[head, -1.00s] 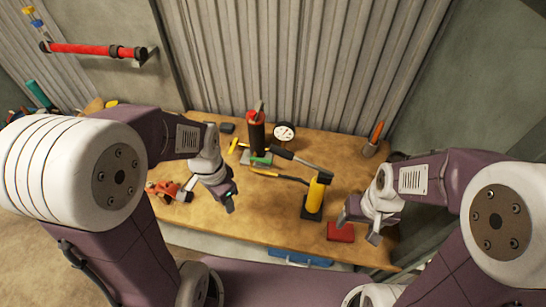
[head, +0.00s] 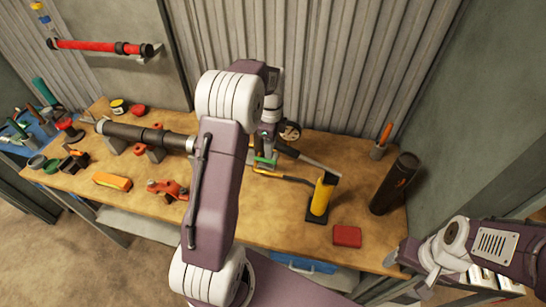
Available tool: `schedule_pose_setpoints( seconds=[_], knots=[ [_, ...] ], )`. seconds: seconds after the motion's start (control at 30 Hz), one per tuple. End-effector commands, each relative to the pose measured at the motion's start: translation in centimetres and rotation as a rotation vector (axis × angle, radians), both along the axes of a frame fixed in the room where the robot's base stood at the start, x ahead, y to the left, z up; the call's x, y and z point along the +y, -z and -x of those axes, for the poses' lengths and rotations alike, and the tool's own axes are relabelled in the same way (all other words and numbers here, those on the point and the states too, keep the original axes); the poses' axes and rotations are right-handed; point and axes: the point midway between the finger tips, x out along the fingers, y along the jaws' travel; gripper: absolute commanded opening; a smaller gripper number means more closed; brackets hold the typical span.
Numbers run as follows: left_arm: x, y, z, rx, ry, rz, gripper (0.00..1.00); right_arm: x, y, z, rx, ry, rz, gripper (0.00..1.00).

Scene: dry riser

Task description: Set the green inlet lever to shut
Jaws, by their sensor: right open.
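The green lever (head: 264,160) sits low on the riser fitting on the bench, beside a yellow lever (head: 285,177). My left gripper (head: 268,143) points down just above the green lever. Its fingers are small and partly blended with the fitting, so I cannot tell whether they touch the lever or are open. The red riser body is hidden behind my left arm. A round gauge (head: 291,131) shows just right of the gripper. My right gripper (head: 398,258) is open and empty, off the bench's front right corner.
A red box (head: 347,236) and a dark cylinder (head: 394,184) are farther right. A dark pipe (head: 145,135) on supports, an orange block (head: 112,181) and a red coupling (head: 168,188) lie left.

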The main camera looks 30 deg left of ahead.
Motion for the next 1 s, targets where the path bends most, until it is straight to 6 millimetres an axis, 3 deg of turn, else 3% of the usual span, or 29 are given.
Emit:
schedule_pose_setpoints(
  seconds=[0.1,0.23,0.57,0.6,0.73,1.0],
  knots=[
    [0.0,2.5,0.1,0.005,0.0,0.001,0.36,0.0,-0.2,0.0,0.0,0.0,0.0,0.68],
    [0.0,4.4,0.1,0.003,0.0,0.001,0.36,0.0,-0.4,0.0,0.0,0.0,0.0,0.68],
    [0.0,5.4,0.0,-0.001,0.0,0.0,0.36,0.0,-0.4,0.0,0.0,0.0,0.0,0.68],
    [0.0,5.4,0.0,-0.001,0.0,0.0,0.34,0.0,-0.4,0.0,0.0,0.0,0.0,0.68],
    [0.0,5.3,0.0,-0.001,0.0,0.0,0.0,0.0,-0.4,0.0,0.0,0.0,0.0,0.68],
    [0.0,5.3,0.0,-0.001,0.0,0.0,0.0,0.0,-0.4,0.0,0.0,0.0,0.0,0.68]
  ],
)
